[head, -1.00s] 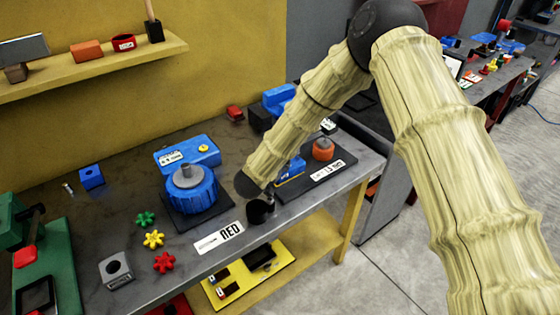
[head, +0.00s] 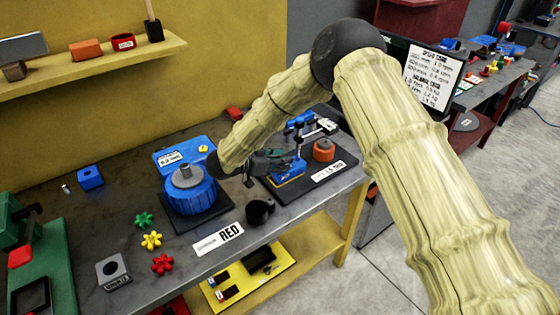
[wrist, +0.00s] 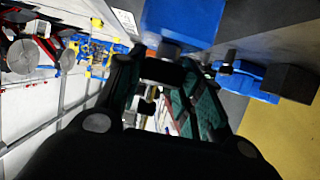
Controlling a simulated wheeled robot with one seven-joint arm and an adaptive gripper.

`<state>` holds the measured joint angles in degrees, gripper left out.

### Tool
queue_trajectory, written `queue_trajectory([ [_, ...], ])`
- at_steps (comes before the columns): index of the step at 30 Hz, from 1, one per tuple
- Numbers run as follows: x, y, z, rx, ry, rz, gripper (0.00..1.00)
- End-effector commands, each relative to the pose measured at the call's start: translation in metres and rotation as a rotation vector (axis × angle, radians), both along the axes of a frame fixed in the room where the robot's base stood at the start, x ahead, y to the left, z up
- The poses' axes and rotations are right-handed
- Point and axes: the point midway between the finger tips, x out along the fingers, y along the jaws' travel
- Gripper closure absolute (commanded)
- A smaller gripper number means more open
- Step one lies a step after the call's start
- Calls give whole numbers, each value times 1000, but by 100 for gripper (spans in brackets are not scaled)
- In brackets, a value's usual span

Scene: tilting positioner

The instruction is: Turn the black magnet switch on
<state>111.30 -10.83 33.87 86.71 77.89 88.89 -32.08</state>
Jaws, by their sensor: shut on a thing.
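My gripper (head: 285,163) reaches over the black plate at the right end of the bench, against a blue block with a yellow edge (head: 291,173). In the wrist view a blue body (wrist: 185,20) stands just beyond my fingertips. My gripper (wrist: 162,78) is shut on a small dark part in front of that body, which looks like the black magnet switch (wrist: 160,70). The fingers hide much of the switch, so its on or off position cannot be read.
An orange round knob (head: 323,150) stands on the same black plate (head: 335,168), close to the right of my gripper. A blue round positioner (head: 189,190) stands to the left. A black cup (head: 259,212) sits in front. The yellow wall is behind.

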Motion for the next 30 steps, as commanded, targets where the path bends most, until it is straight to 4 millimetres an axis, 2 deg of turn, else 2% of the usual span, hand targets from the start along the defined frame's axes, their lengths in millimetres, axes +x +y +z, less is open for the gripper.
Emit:
queue_trajectory([
  [11, 0, -1, 0, -1, 0, -4, 87],
  [12, 0, -1, 0, -1, 0, -4, 58],
  [15, 0, -1, 0, -1, 0, -3, 41],
  [25, 0, 1, 0, 0, 0, -2, 41],
  [30, -7, 11, 6, 1, -1, 0, 41],
])
